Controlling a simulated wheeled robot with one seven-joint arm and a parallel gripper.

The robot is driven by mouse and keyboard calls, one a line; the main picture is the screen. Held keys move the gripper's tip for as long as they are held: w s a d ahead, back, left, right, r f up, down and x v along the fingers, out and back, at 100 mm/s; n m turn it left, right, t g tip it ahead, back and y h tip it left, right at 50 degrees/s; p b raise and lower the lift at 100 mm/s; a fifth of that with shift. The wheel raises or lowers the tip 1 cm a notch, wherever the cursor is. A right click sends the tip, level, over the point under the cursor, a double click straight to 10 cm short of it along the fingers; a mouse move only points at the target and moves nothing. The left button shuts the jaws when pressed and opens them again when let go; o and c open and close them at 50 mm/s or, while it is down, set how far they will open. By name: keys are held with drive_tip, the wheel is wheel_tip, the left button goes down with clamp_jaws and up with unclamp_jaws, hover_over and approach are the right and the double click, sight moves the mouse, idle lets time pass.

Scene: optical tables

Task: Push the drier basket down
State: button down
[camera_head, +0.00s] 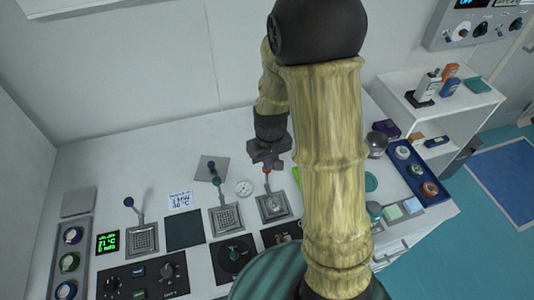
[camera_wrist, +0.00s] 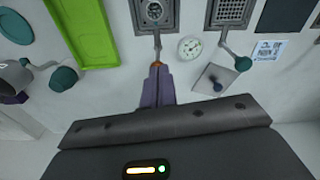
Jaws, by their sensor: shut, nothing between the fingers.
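Several square metal units with levers stand on the white bench; no label shows which is the drier basket. The right unit (camera_head: 273,207) has a round-centred plate and a raised lever with an orange knob (camera_wrist: 156,64). The middle unit (camera_head: 227,219) has a grid plate and a teal-knobbed lever. The left grid unit (camera_head: 142,239) has a blue-knobbed lever standing up. My gripper (camera_head: 267,164) is shut and empty, pointing down just above the right unit's lever. In the wrist view its purple fingertips (camera_wrist: 157,74) are at the orange knob; I cannot tell whether they touch.
A small round gauge (camera_head: 243,188) and a square plate (camera_head: 212,168) with a blue-knobbed stick lie left of my gripper. A green tray (camera_wrist: 84,32) is on the other side. Control panels (camera_head: 141,278) line the front. A blue tray (camera_head: 416,174) holds round items at right.

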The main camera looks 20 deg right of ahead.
drive_tip(key=shift+w+d+r+n+g+p, duration=0.1)
drive_tip(key=shift+w+r+n+g+p, duration=0.2)
drive_tip(key=shift+w+p, duration=1.25)
drive_tip(key=shift+w+a+r+n+g+p, duration=0.15)
drive_tip(key=shift+n+g+p, duration=0.25)
drive_tip(key=shift+p, duration=2.45)
drive_tip(key=shift+w+d+r+n+g+p, duration=0.25)
drive_tip(key=shift+w+p, duration=0.6)
drive_tip(key=shift+p, duration=1.35)
drive_tip(key=shift+a, duration=0.1)
drive_tip(key=shift+s+f+b, duration=0.2)
drive_tip(key=shift+f+b, duration=1)
drive_tip(key=shift+f, duration=0.5)
drive_tip(key=shift+s+f+b, duration=0.15)
drive_tip(key=shift+f+b, duration=1)
drive_tip(key=shift+f, duration=0.65)
